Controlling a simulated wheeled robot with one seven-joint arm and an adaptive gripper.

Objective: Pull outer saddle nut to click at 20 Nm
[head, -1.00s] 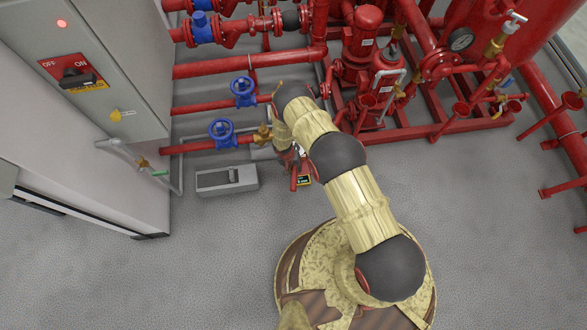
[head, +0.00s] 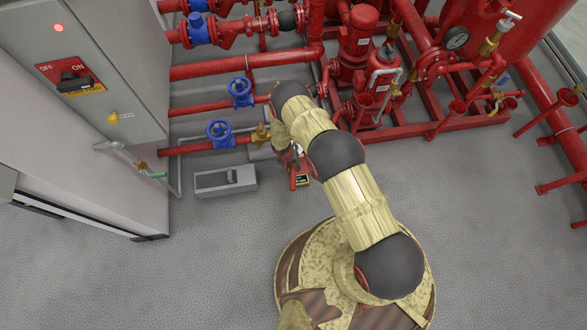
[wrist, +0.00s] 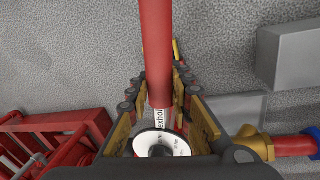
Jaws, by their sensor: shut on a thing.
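In the wrist view a red bar (wrist: 156,50) with a white printed label runs from the top edge down between my fingers. A white disc with small print and a dark centre (wrist: 160,143) lies at its near end. My gripper (wrist: 158,88) is shut on this red-handled tool, with a finger on each side. In the head view the tool's red handle (head: 293,180) shows below my wrist, and my arm hides most of my gripper. A small yellow-edged display (head: 303,181) is beside the handle. I cannot make out the saddle nut in either view.
A brass fitting (head: 262,133) on a red pipe is close by; it also shows in the wrist view (wrist: 254,141). Blue handwheels (head: 221,132), a grey floor box (head: 226,180) and the red pump frame (head: 440,130) surround the spot. Floor nearer me is clear.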

